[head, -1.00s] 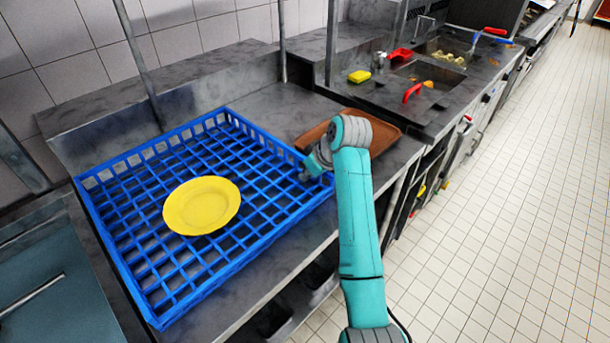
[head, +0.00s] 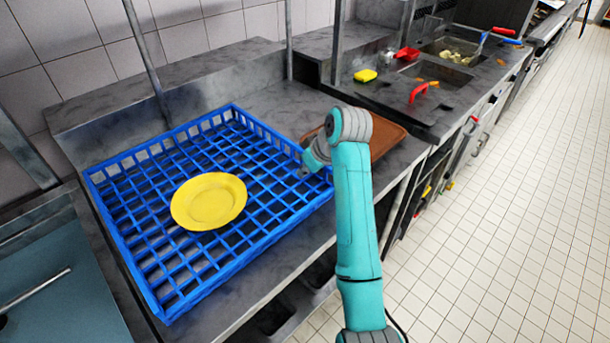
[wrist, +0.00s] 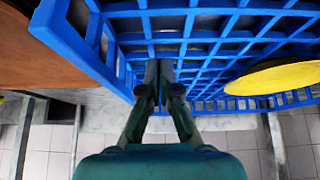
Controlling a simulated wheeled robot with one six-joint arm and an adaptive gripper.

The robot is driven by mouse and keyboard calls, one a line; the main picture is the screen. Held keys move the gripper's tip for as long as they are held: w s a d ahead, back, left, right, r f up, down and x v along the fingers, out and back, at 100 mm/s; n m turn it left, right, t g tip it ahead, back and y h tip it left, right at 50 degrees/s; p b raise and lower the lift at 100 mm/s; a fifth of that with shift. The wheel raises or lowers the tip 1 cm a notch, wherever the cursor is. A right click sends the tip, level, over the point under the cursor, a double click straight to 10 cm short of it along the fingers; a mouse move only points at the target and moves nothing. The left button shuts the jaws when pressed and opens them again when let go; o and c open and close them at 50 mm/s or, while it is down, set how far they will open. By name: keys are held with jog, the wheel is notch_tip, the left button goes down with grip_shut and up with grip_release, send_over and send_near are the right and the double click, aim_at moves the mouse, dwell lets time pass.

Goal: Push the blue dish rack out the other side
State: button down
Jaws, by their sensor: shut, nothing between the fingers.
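The blue dish rack (head: 130,262) lies flat on the grey counter, with a yellow plate (head: 209,201) in it. My gripper (head: 305,171) is at the rack's right side, close to its rim. In the wrist view my gripper (wrist: 160,72) is shut and empty, its fingertips overlapping the open grid of the blue rack (wrist: 75,40). The yellow plate also shows at the right there (wrist: 275,78). I cannot tell whether the fingertips touch the rack. In the head view my forearm hides part of the area behind the gripper.
A brown tray (head: 385,134) lies on the counter just right of the rack, partly behind my arm. A metal post (head: 147,62) stands behind the rack. Tiled floor is clear at right.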

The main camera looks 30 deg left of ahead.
notch_tip(320, 180, up, 7)
dwell(0.7)
jog(key=shift+r, duration=0.1)
